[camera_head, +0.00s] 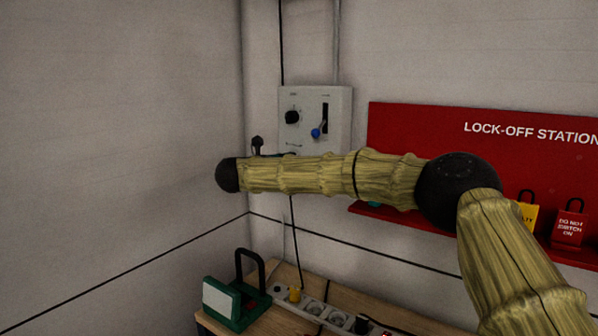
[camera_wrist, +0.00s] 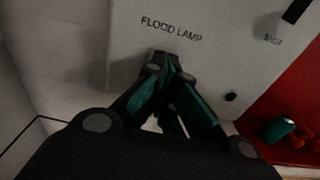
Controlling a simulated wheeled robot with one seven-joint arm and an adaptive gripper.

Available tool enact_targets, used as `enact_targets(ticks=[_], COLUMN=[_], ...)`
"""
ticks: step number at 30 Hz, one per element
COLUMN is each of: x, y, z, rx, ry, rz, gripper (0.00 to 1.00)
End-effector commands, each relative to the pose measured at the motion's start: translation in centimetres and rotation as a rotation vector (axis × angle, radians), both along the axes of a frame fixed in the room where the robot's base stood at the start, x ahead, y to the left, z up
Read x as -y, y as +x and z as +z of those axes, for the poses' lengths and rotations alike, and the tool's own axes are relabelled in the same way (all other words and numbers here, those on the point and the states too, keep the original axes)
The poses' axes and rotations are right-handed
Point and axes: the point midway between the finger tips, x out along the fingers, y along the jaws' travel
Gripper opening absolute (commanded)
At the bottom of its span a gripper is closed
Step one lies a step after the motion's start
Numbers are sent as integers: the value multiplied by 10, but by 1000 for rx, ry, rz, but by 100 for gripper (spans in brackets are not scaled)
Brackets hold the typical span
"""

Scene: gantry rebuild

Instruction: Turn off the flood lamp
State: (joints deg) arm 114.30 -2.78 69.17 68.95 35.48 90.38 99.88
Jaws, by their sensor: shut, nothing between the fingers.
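The grey control box (camera_head: 342,105) hangs on the back wall. It has a black rotary knob (camera_head: 292,117) on the left and a dark slot with a blue-tipped lever (camera_head: 316,133) on the right. In the wrist view the box face (camera_wrist: 215,50) carries the words FLOOD LAMP. My gripper (camera_wrist: 170,60) is shut and empty, its fingertips just under that lettering; I cannot tell if they touch the face. The rotary knob is not in the wrist view. A green lamp with a pale panel (camera_head: 222,299) stands on the bench; I cannot tell if it is lit.
A red lock-off station board (camera_head: 420,125) hangs right of the box, with yellow and red tags (camera_head: 570,225) on its shelf. My arm crosses in front of it. The wooden bench (camera_head: 270,322) below holds a socket strip (camera_head: 330,318). The left wall is bare.

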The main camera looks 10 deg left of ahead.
Motion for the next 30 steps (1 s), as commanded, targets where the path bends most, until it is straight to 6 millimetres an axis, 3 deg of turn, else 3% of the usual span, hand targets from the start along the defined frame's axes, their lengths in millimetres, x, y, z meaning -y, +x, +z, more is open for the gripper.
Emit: enact_targets(ticks=[19,30], x=[5,-31], y=[1,-33], z=[5,4], rx=[8,6], ry=[2,-1], rz=[-7,11], gripper=[0,0])
